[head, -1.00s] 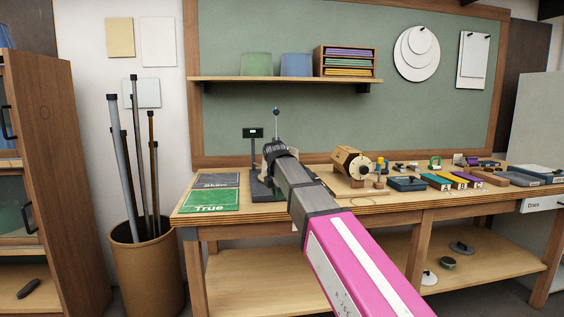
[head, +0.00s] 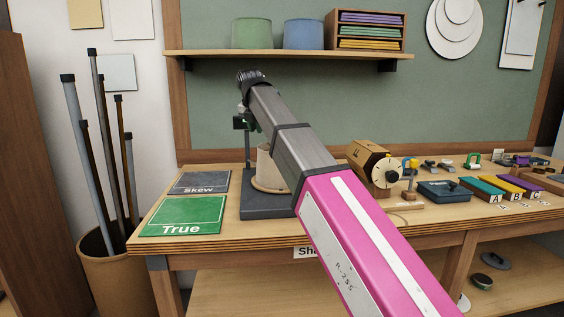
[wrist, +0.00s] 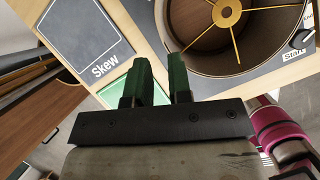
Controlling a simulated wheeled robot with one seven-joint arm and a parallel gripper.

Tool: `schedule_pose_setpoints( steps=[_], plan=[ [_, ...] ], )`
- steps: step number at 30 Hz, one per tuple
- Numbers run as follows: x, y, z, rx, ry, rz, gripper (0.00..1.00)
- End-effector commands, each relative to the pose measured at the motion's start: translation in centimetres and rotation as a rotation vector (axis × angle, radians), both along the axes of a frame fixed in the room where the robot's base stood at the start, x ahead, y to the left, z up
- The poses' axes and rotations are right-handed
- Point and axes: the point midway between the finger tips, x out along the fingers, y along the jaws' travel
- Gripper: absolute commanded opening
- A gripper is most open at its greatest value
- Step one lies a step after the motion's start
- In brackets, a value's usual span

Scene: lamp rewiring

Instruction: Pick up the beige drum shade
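The beige drum shade (head: 268,172) stands upright on a dark test stand (head: 262,205) on the workbench, partly hidden behind my arm in the head view. In the wrist view the shade (wrist: 243,62) is at the upper right, seen from above, with its brown inside and brass spokes showing. My gripper (wrist: 160,62) has two green fingers, parted with a gap between them and nothing seen held. It also shows in the head view (head: 242,122), above and slightly left of the shade. The fingertips overlap the shade's near-left rim in the wrist view; I cannot tell whether they touch.
A grey Skew mat (head: 199,182) and a green True mat (head: 183,215) lie left of the stand. A wooden drum-like device (head: 370,163) and small parts stand to the right. A shelf (head: 285,53) with green and blue shades hangs above.

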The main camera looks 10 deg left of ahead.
Motion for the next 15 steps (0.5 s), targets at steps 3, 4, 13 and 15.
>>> schedule_pose_setpoints(
  steps=[3, 4, 13, 15],
  plan=[
    [0.4, -0.1, -1.2, -0.001, 0.002, 0.0, 0.19],
    [0.6, -0.1, -1.5, -0.001, 0.002, 0.0, 0.19],
    [2.0, -0.1, -4.9, 0.001, 0.001, -0.002, 0.19],
    [2.1, -0.1, -5.2, 0.001, 0.001, -0.002, 0.19]
  ],
)
